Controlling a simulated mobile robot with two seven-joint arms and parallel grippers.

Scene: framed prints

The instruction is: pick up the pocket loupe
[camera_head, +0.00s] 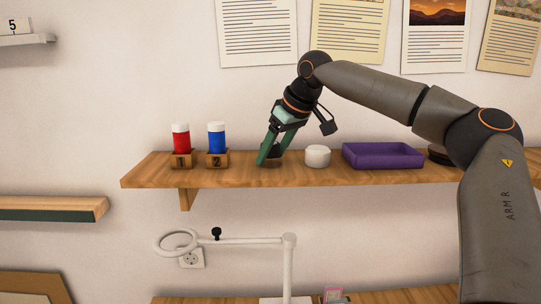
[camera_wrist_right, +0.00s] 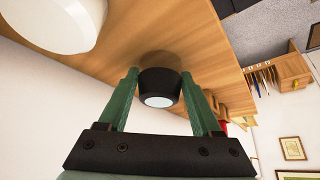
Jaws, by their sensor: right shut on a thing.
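The pocket loupe is a small black tapered cylinder with a pale glassy lens; it shows in the right wrist view (camera_wrist_right: 159,88) between the two green fingers. In the head view its dark body (camera_head: 275,152) is partly hidden by the fingers. My right gripper (camera_head: 267,160) points down at the wooden shelf, shut on the loupe; in the wrist view the fingers (camera_wrist_right: 160,76) stand on either side of it. The loupe is at or very near the shelf top; I cannot tell whether it touches. My left gripper is not in view.
On the shelf (camera_head: 230,178), a white round pot (camera_head: 317,156) stands close right of the gripper, then a purple tray (camera_head: 383,156). Red (camera_head: 181,139) and blue (camera_head: 217,138) bottles stand in numbered wooden holders at left. A white magnifier-lamp arm (camera_head: 250,240) is below.

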